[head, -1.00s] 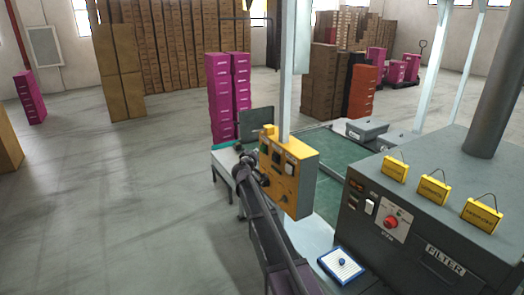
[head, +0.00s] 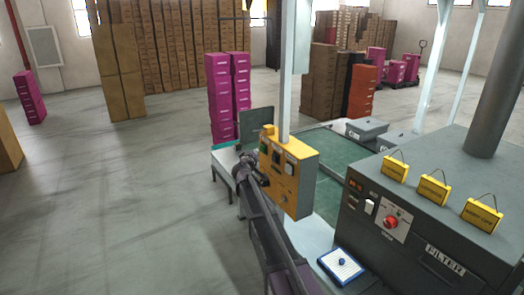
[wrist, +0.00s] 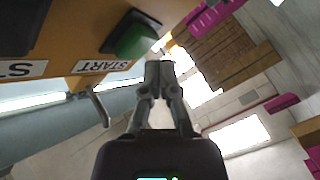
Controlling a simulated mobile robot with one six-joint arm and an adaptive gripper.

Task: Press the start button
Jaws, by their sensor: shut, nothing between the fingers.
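The yellow control box (head: 292,178) hangs on a pale post in the head view. In the wrist view its orange-yellow face (wrist: 85,25) fills the upper left, tilted. The green start button (wrist: 135,40) stands out from that face, beside a white START label (wrist: 101,66). My gripper (wrist: 160,66) is shut and empty, its fingertips just to the right of and below the green button in the wrist view. A small gap seems to show between them. In the head view my gripper (head: 249,163) is at the box's left side; contact cannot be told there.
A second label (wrist: 20,69), partly cut off, and a metal lever (wrist: 97,103) are near the button. The grey filter machine (head: 425,210) stands to the right with yellow tags. A green-topped conveyor (head: 335,150) runs behind the box. Open floor lies left.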

